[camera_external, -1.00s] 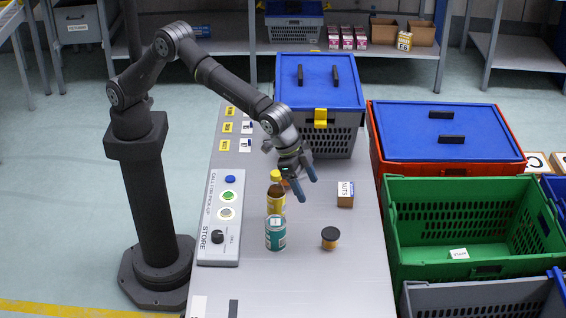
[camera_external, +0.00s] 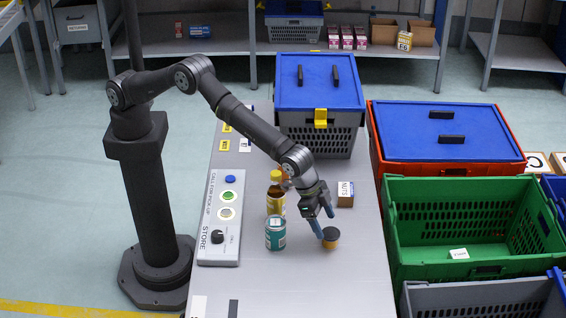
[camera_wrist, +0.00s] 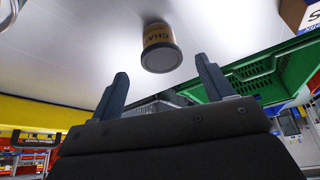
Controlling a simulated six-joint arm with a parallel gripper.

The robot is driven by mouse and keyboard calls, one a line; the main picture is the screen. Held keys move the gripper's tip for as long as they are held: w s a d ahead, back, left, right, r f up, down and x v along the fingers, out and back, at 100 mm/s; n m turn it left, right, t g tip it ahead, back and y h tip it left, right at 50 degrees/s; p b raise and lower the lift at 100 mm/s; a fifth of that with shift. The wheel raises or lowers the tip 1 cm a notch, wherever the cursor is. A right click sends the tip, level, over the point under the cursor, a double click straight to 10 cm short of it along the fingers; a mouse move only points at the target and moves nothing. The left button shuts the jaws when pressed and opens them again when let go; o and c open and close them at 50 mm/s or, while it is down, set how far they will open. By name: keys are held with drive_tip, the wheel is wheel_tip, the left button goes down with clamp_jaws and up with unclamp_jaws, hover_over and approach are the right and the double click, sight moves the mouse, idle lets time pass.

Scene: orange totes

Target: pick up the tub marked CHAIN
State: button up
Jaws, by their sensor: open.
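The tub marked CHAIN (camera_external: 330,238) is small and yellow-orange with a black lid. It stands upright on the grey bench near the front right. In the wrist view the tub (camera_wrist: 160,45) shows part of its label, "CHA", beyond and between the fingertips. My gripper (camera_external: 326,225) is open, just above and behind the tub, with one finger close to its lid. In the wrist view my gripper (camera_wrist: 163,78) has its two blue-grey fingers spread apart, with nothing between them. I cannot tell whether a finger touches the tub.
A teal can (camera_external: 275,233) and a brown-yellow bottle (camera_external: 276,200) stand left of the tub. A NUTS box (camera_external: 346,193) is behind it. A button panel (camera_external: 221,217) lies at the left. A green crate (camera_external: 460,268) is beyond the bench's right edge.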

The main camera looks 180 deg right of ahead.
sight(330, 233)
drive_tip(key=x, duration=0.4)
drive_tip(key=shift+a, duration=0.15)
drive_tip(key=shift+r, duration=0.1)
drive_tip(key=c, duration=1)
drive_tip(key=shift+r, duration=0.1)
